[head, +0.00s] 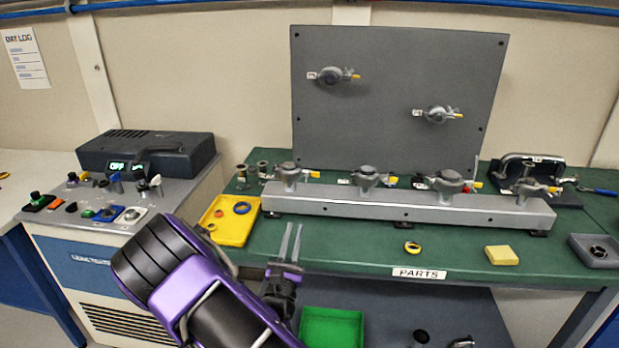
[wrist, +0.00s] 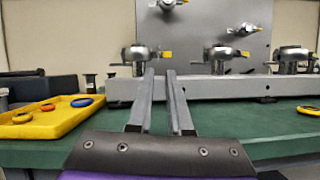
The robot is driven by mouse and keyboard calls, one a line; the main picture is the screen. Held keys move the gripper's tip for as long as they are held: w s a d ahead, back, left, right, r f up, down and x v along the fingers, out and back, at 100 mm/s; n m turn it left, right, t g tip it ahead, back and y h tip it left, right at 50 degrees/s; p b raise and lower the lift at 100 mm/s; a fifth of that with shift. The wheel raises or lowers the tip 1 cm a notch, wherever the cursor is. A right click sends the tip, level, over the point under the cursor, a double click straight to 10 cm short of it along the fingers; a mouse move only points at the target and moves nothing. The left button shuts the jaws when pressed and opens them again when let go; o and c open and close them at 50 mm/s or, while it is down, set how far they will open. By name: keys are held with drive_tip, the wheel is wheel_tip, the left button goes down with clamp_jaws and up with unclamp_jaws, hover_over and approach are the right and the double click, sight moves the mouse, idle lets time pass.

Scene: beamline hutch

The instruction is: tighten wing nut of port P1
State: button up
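Several clamped ports stand along a grey manifold bar (head: 410,207), each with a metal clamp and a yellow tag. The leftmost bar port (head: 288,174) also shows in the wrist view (wrist: 138,54). Two more clamped ports are on the upright grey panel: an upper left port (head: 333,76) and a right port (head: 438,114). The port labels are too small to read, so I cannot tell which is P1. My gripper (head: 294,226) is in front of the bar's left end. In the wrist view its two fingers (wrist: 160,72) are apart with nothing between them.
A yellow tray (head: 232,229) with rings lies left of the bar. A ring (head: 412,247), a yellow block (head: 501,255) and a grey tray (head: 598,262) lie on the green bench (head: 350,243). A leak tester (head: 90,250) stands left. A green bin (head: 331,328) is below.

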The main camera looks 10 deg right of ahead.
sight(306, 176)
drive_tip(key=shift+f, duration=0.4)
drive_tip(key=x, duration=1.7)
drive_tip(key=shift+w+r+p, duration=0.1)
drive_tip(key=shift+p, duration=0.3)
drive_tip(key=shift+a, duration=0.1)
clamp_jaws()
